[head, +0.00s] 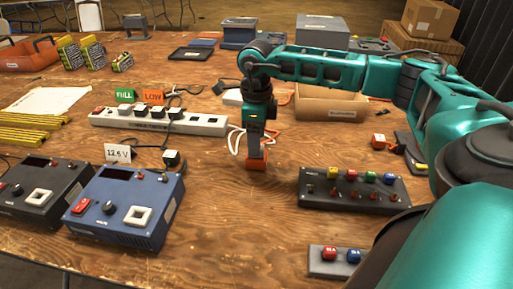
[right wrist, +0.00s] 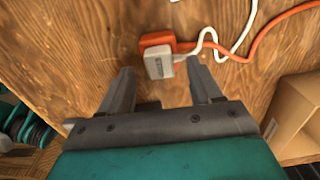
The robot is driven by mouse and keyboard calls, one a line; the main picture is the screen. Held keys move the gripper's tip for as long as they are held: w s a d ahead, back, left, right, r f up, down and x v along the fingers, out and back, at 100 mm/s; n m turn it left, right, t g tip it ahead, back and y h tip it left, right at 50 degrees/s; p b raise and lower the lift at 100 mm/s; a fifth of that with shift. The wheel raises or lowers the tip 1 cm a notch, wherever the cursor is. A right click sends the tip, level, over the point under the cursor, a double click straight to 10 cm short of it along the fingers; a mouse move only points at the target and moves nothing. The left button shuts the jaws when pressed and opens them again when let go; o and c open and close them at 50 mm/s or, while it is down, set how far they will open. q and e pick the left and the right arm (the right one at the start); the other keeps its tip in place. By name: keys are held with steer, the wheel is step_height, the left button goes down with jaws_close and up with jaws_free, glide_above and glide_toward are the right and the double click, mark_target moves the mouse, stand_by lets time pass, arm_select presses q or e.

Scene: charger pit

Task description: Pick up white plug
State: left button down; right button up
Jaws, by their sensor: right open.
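The white plug (right wrist: 158,64) lies on the wooden table in the right wrist view, with a white cable running off to the upper right. An orange plug (right wrist: 156,39) with an orange cable lies right against it, on its far side. My right gripper (right wrist: 161,68) is open, pointing down, with one finger on either side of the white plug's near end. In the head view my right gripper (head: 257,152) is low over the table and hides the white plug. The orange plug (head: 256,166) shows just below the fingers. My left gripper is not in view.
A white power strip (head: 205,124) lies left of the gripper. An open cardboard box (head: 331,103) stands behind to the right. A black switch panel (head: 353,189) lies to the right, and a blue power supply (head: 124,205) to the front left.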

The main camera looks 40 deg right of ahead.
steer(key=shift+f, duration=0.9)
steer(key=shift+c, duration=0.2)
steer(key=c, duration=1.1)
steer(key=shift+r, duration=0.1)
steer(key=shift+c, duration=0.2)
